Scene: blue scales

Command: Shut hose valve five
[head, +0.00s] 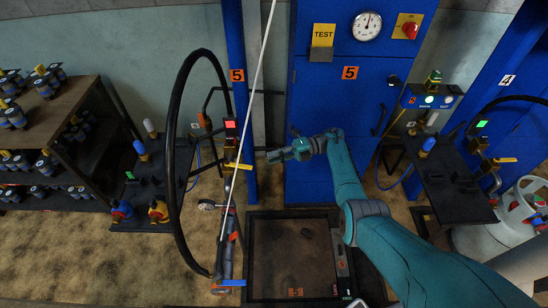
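Orange labels with a 5 mark the blue post (236,75) and the blue cabinet (340,100). A yellow lever (238,166) sits on fittings beside the post, below a red-lit box (230,124). A black hose (174,140) loops down on the left to a filling head (227,255) with a blue lever (233,282). I cannot tell from labels which lever is the hose valve. My gripper (274,156) is in front of the cabinet, pointing left, a short way right of the yellow lever and apart from it. It is too small to tell if its fingers are open.
A thin pale line (250,110) hangs slanting between my gripper and the hose. A scale platform (293,250) labelled 5 lies below, with a small dark object on it. Station 4 (507,79) and a gas cylinder (525,205) are right. A rack (60,125) of canisters stands left.

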